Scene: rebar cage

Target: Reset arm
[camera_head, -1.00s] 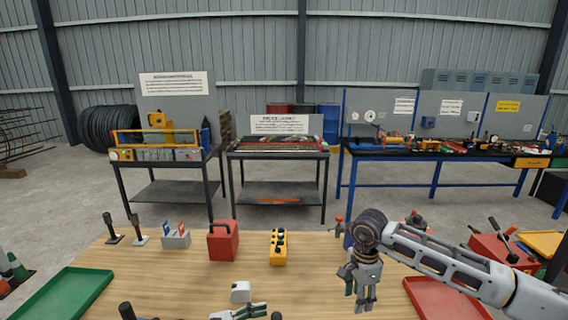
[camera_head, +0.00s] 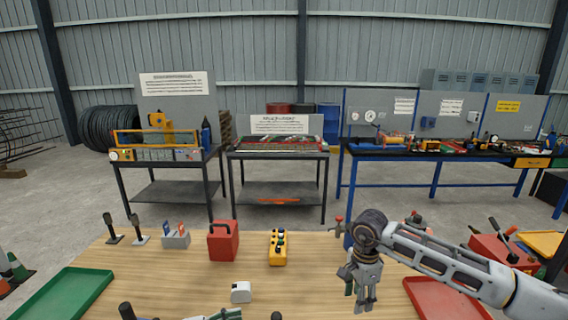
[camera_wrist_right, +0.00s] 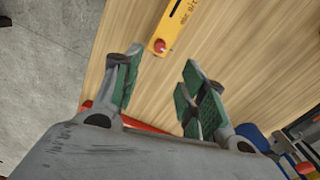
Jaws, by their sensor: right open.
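My right gripper (camera_head: 365,304) hangs fingers down over the right part of the wooden table (camera_head: 180,270), its arm coming in from the right. In the right wrist view my right gripper (camera_wrist_right: 163,78) is open, with green pads apart and only bare wood between them. What looks like my left gripper (camera_head: 224,314) shows as a grey-green sliver at the bottom edge; most of it is cut off.
On the table are a yellow control box (camera_head: 278,248), also in the wrist view (camera_wrist_right: 174,24), a red box (camera_head: 222,241), a small white block (camera_head: 241,292), a green tray (camera_head: 65,294) and a red tray (camera_head: 445,300). Workbenches stand behind.

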